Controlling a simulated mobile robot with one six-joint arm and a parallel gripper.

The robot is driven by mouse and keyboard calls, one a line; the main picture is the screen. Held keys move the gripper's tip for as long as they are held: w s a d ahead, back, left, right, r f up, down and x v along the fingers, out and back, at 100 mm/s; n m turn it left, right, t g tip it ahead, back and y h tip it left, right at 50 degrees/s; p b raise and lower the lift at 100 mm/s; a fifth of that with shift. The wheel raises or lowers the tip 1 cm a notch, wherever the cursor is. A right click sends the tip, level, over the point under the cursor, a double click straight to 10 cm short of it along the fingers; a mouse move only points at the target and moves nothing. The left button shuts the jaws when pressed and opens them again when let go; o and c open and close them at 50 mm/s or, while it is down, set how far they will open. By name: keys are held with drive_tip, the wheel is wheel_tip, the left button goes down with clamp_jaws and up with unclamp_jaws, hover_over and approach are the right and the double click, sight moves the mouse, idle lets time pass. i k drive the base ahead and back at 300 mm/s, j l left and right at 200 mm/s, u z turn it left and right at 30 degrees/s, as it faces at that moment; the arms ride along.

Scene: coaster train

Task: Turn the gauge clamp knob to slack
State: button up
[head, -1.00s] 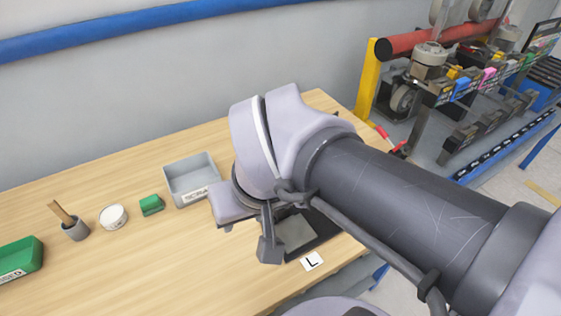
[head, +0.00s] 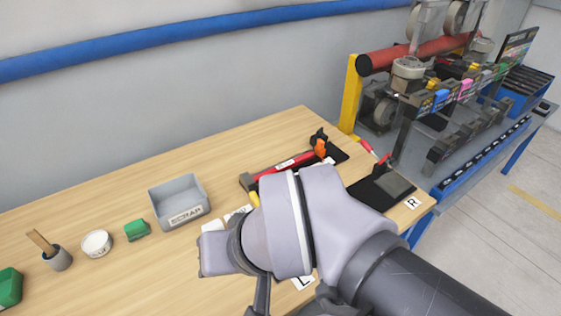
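A long red bar tool (head: 284,169), which looks like the gauge, lies on the wooden table behind my arm. An orange part (head: 320,147) stands at its right end beside a black upright piece; it may be the clamp knob, but it is too small to tell. My wrist covers the area in front of the bar. My gripper (head: 260,297) shows only as a dark piece at the bottom edge, apart from the orange part. Its fingertips are hidden or out of frame, so its opening cannot be seen.
A grey scrap bin (head: 180,214), green block (head: 136,230), white round tub (head: 96,243) and grey cup (head: 57,258) stand left on the table. A dark pad (head: 366,193) lies right, near an R card (head: 412,203).

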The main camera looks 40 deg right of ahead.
sight(318, 132)
drive_tip(key=z, duration=1.35)
drive_tip(key=i+l+u, duration=0.15)
drive_tip(key=l, duration=0.25)
drive_tip(key=i+l+u, duration=0.2)
drive_tip(key=l, duration=0.25)
drive_tip(key=i+l+u, duration=0.15)
drive_tip(key=l, duration=0.3)
drive_tip(key=l+u, duration=0.2)
drive_tip(key=l, duration=0.25)
drive_tip(key=i+l+u, duration=0.15)
drive_tip(key=l, duration=0.35)
